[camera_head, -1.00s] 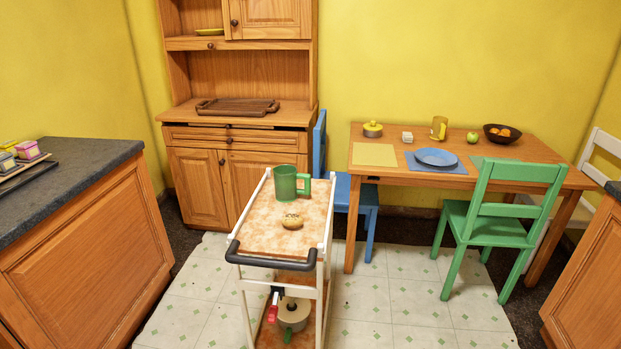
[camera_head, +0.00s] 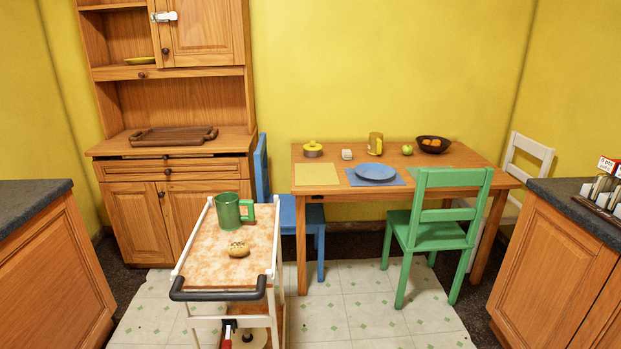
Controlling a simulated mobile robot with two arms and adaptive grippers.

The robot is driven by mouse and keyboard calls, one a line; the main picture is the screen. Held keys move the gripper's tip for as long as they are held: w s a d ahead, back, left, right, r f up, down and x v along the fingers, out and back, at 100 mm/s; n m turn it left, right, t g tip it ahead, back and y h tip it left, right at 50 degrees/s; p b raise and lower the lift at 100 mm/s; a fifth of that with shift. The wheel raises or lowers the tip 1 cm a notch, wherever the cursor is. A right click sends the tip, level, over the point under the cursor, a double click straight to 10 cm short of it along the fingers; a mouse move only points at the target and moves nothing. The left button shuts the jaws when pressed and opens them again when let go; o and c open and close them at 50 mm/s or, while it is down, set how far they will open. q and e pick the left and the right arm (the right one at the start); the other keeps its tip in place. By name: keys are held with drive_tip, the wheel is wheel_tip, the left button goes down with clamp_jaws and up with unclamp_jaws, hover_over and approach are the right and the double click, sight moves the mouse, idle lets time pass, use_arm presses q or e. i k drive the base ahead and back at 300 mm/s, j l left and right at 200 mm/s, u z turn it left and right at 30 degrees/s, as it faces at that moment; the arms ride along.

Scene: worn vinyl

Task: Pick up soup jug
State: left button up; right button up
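A green jug (camera_head: 230,212) with a handle on its right side stands upright on the top shelf of a trolley (camera_head: 200,262). It looks like the soup jug; its contents cannot be seen. A bread roll or bun (camera_head: 238,249) lies in front of it on the same shelf. Neither of my grippers shows in the head view.
A dining table (camera_head: 440,160) with a blue plate (camera_head: 375,172) and bowl (camera_head: 433,144) stands behind on the right. A green chair (camera_head: 437,235) and blue chair (camera_head: 312,222) stand by it. Counters flank both sides. Tiled floor (camera_head: 350,300) is open right of the trolley.

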sight(228, 204)
drive_tip(key=u, duration=0.95)
drive_tip(key=i+l+u, duration=0.1)
drive_tip(key=l+u, duration=0.75)
drive_tip(key=l, duration=0.3)
drive_tip(key=k+l+u, duration=0.1)
drive_tip(key=l+u, duration=0.35)
drive_tip(key=k+l+u, duration=0.2)
drive_tip(key=l+u, duration=0.2)
drive_tip(key=l, duration=0.25)
